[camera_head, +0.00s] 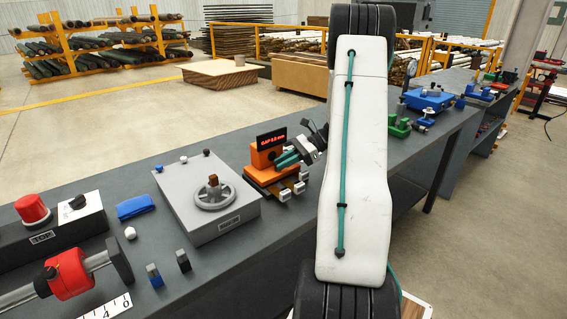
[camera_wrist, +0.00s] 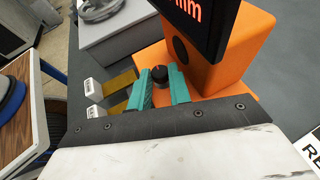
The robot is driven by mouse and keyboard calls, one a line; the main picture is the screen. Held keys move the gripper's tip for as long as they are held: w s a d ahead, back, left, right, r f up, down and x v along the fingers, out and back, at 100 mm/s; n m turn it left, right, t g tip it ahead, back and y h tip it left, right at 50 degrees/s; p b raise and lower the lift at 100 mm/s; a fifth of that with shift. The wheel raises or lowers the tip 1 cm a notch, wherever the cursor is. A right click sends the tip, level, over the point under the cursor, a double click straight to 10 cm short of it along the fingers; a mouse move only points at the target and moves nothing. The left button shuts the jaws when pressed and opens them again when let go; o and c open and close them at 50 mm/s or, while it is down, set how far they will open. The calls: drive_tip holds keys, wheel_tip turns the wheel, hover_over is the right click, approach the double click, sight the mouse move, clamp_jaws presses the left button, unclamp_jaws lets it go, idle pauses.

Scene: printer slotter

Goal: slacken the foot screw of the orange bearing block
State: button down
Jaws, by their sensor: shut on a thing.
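The orange bearing block (camera_head: 262,174) stands on the dark bench, with a black display bearing red characters on it. In the wrist view its orange upright (camera_wrist: 236,50) is close on the right, with a dark round bore in its face. The foot screw (camera_wrist: 160,75) is a small black round head on the block's orange foot. My gripper (camera_head: 286,159) is at the block's near right side. In the wrist view its two teal fingers stand either side of the screw head, shut on it. The screw's lower part is hidden.
Two white blocks with brown strips (camera_wrist: 120,80) lie beside the foot. A grey box with a handwheel (camera_head: 215,195) is left of the block. My arm covers the bench to the right.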

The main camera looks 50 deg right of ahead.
idle(0.4)
drive_tip(key=c, duration=1.3)
unclamp_jaws()
drive_tip(key=shift+d, duration=0.1)
